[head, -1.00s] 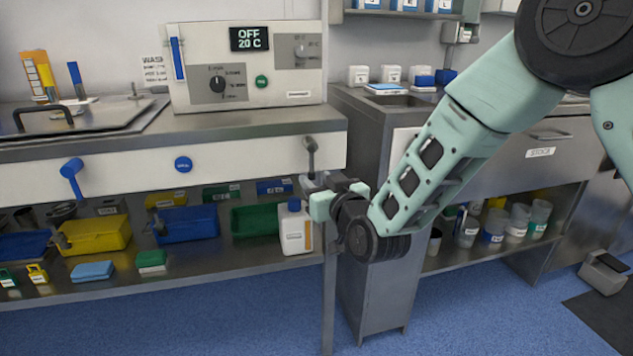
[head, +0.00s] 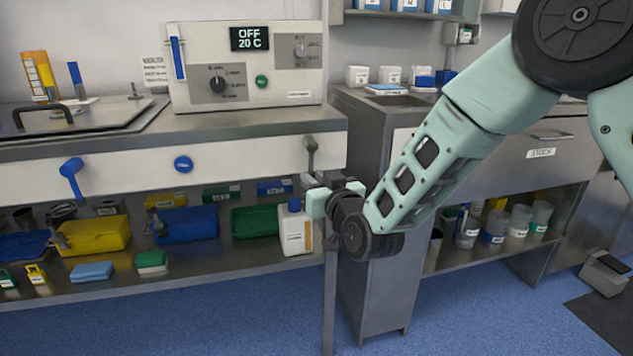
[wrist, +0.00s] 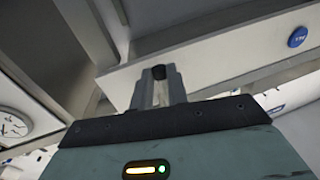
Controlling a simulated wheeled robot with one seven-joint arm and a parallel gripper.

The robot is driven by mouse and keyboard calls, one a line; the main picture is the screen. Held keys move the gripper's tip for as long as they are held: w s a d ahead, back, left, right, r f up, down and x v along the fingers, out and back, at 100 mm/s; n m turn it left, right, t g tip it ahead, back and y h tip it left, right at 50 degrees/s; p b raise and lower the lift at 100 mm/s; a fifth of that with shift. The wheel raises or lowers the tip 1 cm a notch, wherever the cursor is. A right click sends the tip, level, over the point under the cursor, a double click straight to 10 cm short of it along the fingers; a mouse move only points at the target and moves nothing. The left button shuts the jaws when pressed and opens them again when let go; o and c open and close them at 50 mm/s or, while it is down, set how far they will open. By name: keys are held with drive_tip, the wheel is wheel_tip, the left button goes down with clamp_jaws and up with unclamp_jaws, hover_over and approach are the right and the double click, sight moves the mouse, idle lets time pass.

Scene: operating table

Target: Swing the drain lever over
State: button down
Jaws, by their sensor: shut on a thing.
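The drain lever (head: 311,147) is a grey lever on the right end of the white front panel, under the bench top. Its rounded top shows in the head view and its stem runs down to my gripper. My gripper (head: 318,188) is at the lower part of this lever, shut on it. In the wrist view the lever's dark end (wrist: 159,71) and pale stem show between the two grey fingers (wrist: 160,95). The exact contact is partly hidden by the fingers.
A blue lever (head: 70,178) and a blue round button (head: 183,164) are on the same panel to the left. A white bottle (head: 294,228) stands on the shelf just below left of my gripper. A grey cabinet (head: 375,280) is close on the right.

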drive_tip(key=a+m+b, duration=0.1)
drive_tip(key=m, duration=0.1)
drive_tip(key=a+m+b, duration=0.1)
drive_tip(key=b, duration=0.1)
drive_tip(key=shift+s+m+t, duration=0.3)
drive_tip(key=shift+m, duration=0.1)
drive_tip(key=m+b, duration=0.1)
drive_tip(key=a+m+b, duration=0.1)
drive_tip(key=shift+s+a+r+m+t, duration=0.2)
drive_tip(key=shift+a+r+m+t, duration=0.1)
drive_tip(key=shift+m, duration=0.1)
drive_tip(key=m+b, duration=0.1)
drive_tip(key=a+r+m, duration=0.1)
drive_tip(key=m, duration=0.1)
drive_tip(key=shift+s+t+b, duration=0.2)
drive_tip(key=shift+t+b, duration=0.1)
drive_tip(key=shift+b, duration=0.05)
drive_tip(key=r+m+b, duration=0.1)
drive_tip(key=m, duration=0.1)
drive_tip(key=a+r+m+t+h+b, duration=0.1)
drive_tip(key=m, duration=0.2)
drive_tip(key=shift+s+a, duration=0.15)
drive_tip(key=shift+a, duration=0.05)
drive_tip(key=shift+a+r+m+h+b, duration=0.2)
drive_tip(key=shift+r+m+h+b, duration=0.45)
drive_tip(key=shift+m, duration=0.65)
drive_tip(key=shift+r, duration=0.1)
drive_tip(key=c, duration=1.4)
unclamp_jaws()
